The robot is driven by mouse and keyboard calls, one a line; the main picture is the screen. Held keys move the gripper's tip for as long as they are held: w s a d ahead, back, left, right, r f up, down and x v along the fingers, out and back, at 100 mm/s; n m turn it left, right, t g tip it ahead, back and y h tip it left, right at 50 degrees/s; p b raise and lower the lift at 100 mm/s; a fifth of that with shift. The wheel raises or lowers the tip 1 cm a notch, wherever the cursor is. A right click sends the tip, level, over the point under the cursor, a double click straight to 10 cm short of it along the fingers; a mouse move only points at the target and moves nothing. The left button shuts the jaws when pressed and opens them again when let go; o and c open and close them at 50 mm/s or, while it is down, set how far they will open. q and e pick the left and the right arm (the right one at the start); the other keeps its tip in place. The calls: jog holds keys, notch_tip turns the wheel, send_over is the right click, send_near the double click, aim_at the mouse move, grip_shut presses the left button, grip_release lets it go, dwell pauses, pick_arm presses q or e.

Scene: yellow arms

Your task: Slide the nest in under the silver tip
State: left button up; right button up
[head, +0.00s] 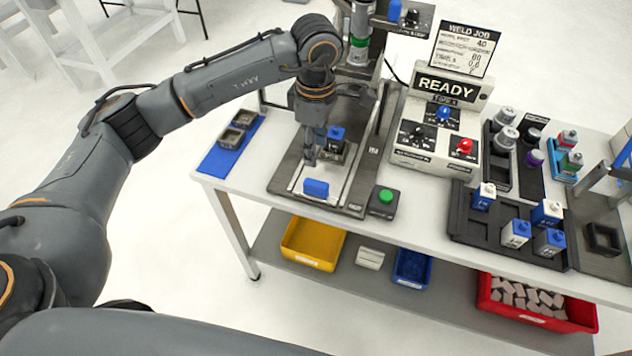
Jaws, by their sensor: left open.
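A welding press stands at the back centre of the white table, with a silver tip (358,58) low on its head, just below a green ring. My left arm passes close by it in the picture. The nest (340,152) is a dark block on the press's slide, with a blue and dark part (336,133) in it; it sits nearer than the tip. A blue handle (316,188) stands at the slide's front end. My left gripper (311,158) points down over the slide, open, behind the handle, and partly covers the nest. Whether it touches anything is unclear. My right gripper is not in view.
A READY control box (440,115) stands right of the press, with a green button (386,197) by the slide. A blue mat (226,160) with two dark holders lies left. Black trays of parts (470,228) fill the right. Bins sit on the shelf below.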

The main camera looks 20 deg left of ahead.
aim_at(316, 183)
pick_arm(q)
notch_tip(316, 183, down, 13)
jog(key=p, duration=0.3)
jog(key=shift+f+p, duration=0.1)
jog(key=shift+p, duration=0.2)
grip_shut()
